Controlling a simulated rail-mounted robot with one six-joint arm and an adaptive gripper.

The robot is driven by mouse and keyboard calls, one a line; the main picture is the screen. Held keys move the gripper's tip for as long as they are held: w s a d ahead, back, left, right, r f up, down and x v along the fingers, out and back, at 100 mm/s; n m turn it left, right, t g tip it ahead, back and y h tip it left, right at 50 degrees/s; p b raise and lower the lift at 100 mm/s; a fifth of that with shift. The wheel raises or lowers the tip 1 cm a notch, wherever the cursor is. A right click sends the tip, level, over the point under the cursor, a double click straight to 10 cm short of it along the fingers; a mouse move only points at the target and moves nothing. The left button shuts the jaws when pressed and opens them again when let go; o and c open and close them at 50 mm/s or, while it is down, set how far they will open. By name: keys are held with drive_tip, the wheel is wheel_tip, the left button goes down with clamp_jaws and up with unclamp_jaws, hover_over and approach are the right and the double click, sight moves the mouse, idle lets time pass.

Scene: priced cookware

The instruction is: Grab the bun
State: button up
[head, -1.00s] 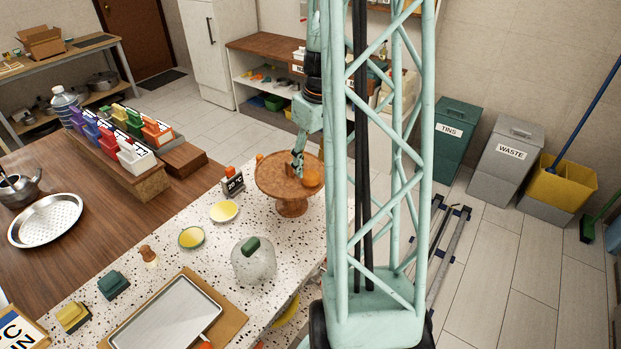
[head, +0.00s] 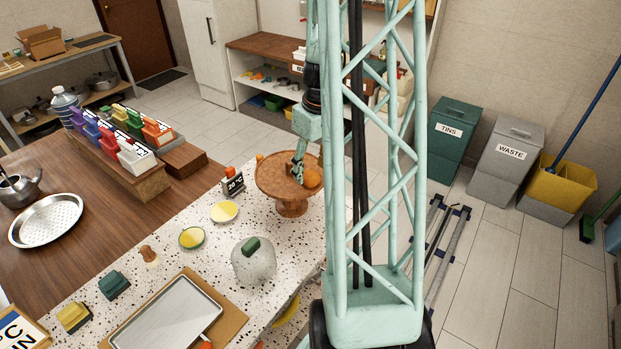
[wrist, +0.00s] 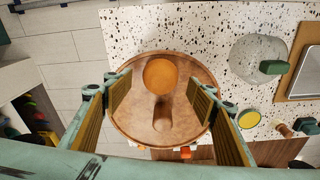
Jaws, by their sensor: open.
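The bun (head: 312,178) is a round orange-brown thing on the right side of a round wooden cake stand (head: 272,180). In the wrist view the bun (wrist: 160,76) sits toward the far part of the stand's top (wrist: 150,130). My gripper (head: 298,175) is low over the stand, just left of the bun in the head view. In the wrist view my gripper (wrist: 161,98) is open, with one finger on each side and the bun beyond and between them. Nothing is held. Whether a finger touches the bun cannot be told.
A glass cloche (head: 254,262) with a green knob stands on the speckled counter (head: 215,265) near the cake stand. Two small yellow dishes (head: 224,211) and a metal tray (head: 168,318) lie nearer.

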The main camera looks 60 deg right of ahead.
sight(311, 173)
drive_tip(key=shift+w+f, duration=0.1)
drive_tip(key=shift+f, duration=1.5)
drive_tip(key=c, duration=1)
drive_tip(key=shift+o, duration=0.2)
